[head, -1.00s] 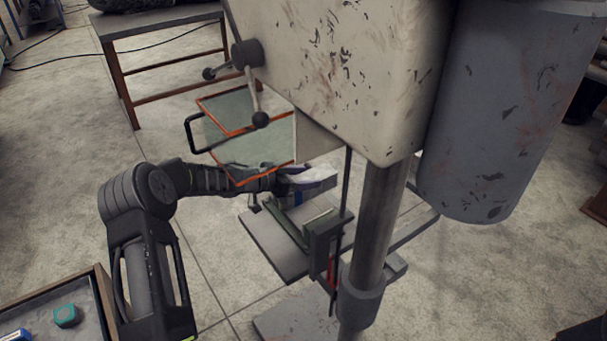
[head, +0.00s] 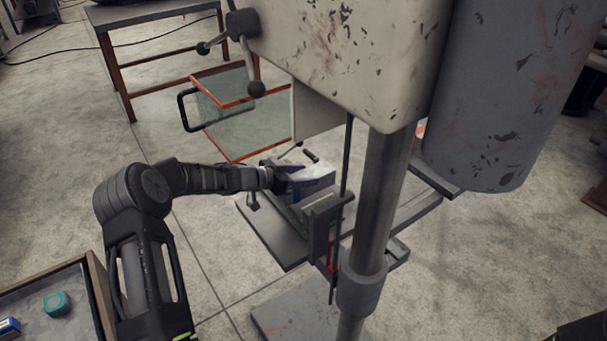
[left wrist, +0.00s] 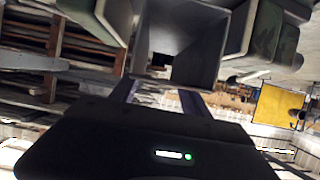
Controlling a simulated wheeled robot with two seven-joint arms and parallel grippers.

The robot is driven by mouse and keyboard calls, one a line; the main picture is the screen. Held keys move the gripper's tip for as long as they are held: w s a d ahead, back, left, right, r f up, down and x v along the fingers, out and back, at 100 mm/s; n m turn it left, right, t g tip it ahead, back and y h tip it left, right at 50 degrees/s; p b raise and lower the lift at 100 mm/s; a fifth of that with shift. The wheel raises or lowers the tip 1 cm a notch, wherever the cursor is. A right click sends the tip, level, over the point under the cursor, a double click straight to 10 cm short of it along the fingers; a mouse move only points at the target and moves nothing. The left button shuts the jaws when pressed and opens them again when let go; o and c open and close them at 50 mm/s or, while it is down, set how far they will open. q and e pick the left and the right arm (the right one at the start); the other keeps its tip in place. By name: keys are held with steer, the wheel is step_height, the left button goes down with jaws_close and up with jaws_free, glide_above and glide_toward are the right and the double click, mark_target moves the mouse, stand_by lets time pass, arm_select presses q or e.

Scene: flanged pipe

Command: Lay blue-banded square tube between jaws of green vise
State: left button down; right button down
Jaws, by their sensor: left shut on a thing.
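The square tube (head: 315,173) is pale grey metal with a blue band (head: 296,194). My left gripper (head: 283,175) is shut on it at its left end and holds it over the green vise (head: 283,208) on the drill press table. In the left wrist view the tube's open square end (left wrist: 182,45) faces the camera, between my fingers (left wrist: 160,95). The vise's green jaws show on either side of it there, one at the left (left wrist: 112,16) and one at the right (left wrist: 262,35). I cannot tell whether the tube touches the vise bed. My right gripper is not in view.
The drill press head (head: 350,60) and its column (head: 377,190) stand close to the vise at the right. An orange-edged clear guard (head: 235,125) is behind my left arm. A tray (head: 80,275) with small items is at lower left.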

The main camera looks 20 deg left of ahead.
arm_select(q)
steer(key=shift+f+b, duration=1)
steer(key=shift+f, duration=0.9)
steer(key=c, duration=0.8)
jaws_free()
steer(key=shift+d, duration=0.1)
steer(key=o, duration=0.4)
steer(key=shift+f, duration=0.1)
steer(key=shift+c, duration=0.2)
steer(key=shift+f, duration=0.1)
steer(key=shift+s, duration=0.15)
